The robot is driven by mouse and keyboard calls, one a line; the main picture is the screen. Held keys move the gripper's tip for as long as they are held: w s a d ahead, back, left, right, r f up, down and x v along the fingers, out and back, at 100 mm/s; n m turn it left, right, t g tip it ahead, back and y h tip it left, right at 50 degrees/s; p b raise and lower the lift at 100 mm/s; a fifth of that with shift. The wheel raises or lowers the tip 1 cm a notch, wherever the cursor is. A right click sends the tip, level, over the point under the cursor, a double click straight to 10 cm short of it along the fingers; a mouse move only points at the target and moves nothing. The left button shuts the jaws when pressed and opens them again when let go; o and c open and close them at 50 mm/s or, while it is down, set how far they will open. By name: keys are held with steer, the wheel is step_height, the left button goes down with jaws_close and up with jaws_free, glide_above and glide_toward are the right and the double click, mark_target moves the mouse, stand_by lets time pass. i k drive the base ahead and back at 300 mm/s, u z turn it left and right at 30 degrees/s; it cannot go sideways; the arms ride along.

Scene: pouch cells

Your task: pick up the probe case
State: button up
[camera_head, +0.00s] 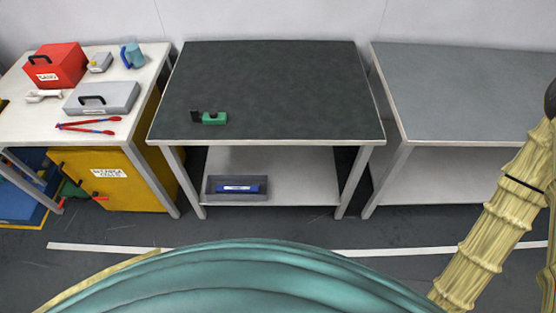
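Several cases stand on the white table at the left, and I cannot tell from their labels which is the probe case. A flat grey case (103,98) with a black handle and a white label lies near the table's front right. A smaller grey case (99,63) with a dark handle sits behind it. A red case (56,66) with a black handle and a white label stands at the back left. My gripper is not in view; only part of my arm in a tan ribbed sleeve shows at the right.
The white table (24,119) also holds red-and-blue pliers (88,127), a blue cup-like item (132,55) and a whitish tool (44,96). The dark middle table (270,85) bears a green-and-black item (209,118). The grey right table (470,95) looks bare. A yellow cabinet (110,190) stands below left.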

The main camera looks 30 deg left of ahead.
mark_target(220, 189)
steer(key=z, duration=1.15)
steer(key=k, duration=0.75)
steer(key=u, duration=2.65)
